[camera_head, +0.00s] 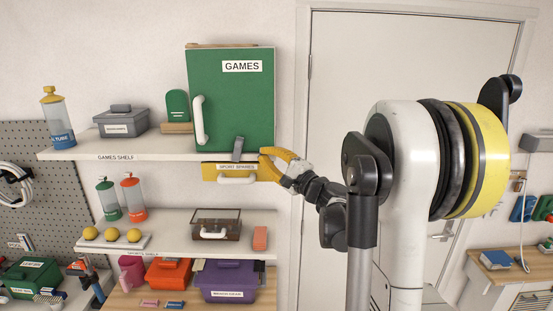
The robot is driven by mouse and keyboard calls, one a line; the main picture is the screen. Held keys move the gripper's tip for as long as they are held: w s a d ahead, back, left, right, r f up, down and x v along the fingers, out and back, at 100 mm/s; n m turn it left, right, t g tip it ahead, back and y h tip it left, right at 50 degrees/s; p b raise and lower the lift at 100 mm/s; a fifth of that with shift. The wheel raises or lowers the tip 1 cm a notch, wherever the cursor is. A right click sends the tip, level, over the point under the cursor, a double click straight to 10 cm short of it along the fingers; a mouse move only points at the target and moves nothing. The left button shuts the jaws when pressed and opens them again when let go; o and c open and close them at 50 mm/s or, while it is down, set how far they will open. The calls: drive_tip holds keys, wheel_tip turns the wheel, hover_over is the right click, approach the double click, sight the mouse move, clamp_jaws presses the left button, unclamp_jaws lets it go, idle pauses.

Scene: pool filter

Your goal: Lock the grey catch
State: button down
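The grey catch (238,148) is a small upright grey tab, leaning slightly, at the bottom edge of the green GAMES cabinet (225,110), where it meets the shelf front. The green door looks closed against its frame, with a white handle (199,121) on its left side. My gripper (264,156), with yellow fingers, is just right of the catch at about its height, with a small gap showing between them. Its fingers overlap the right end of the yellow SPORT SPARES drawer (209,171) in the picture. How far apart the fingertips are is unclear.
The games shelf (85,153) runs left with a grey box (121,124) and a blue-based tube (58,120). A lower shelf (185,246) holds a brown case (216,225). A white door (350,60) stands behind my arm.

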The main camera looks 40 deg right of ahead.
sight(237, 151)
drive_tip(key=w+a, duration=0.1)
drive_tip(key=w+a+r+p, duration=0.1)
drive_tip(key=a, duration=0.1)
drive_tip(key=shift+w+a+r, duration=0.1)
drive_tip(key=shift+w, duration=0.35)
drive_tip(key=shift+b, duration=0.4)
drive_tip(key=shift+w+a+r+n, duration=0.2)
drive_tip(key=shift+a+r+n, duration=0.05)
drive_tip(key=shift+r+n, duration=0.1)
drive_tip(key=shift+w+a+r+g, duration=0.2)
drive_tip(key=shift+a+g, duration=0.1)
drive_tip(key=shift+a, duration=0.1)
drive_tip(key=shift+d, duration=0.2)
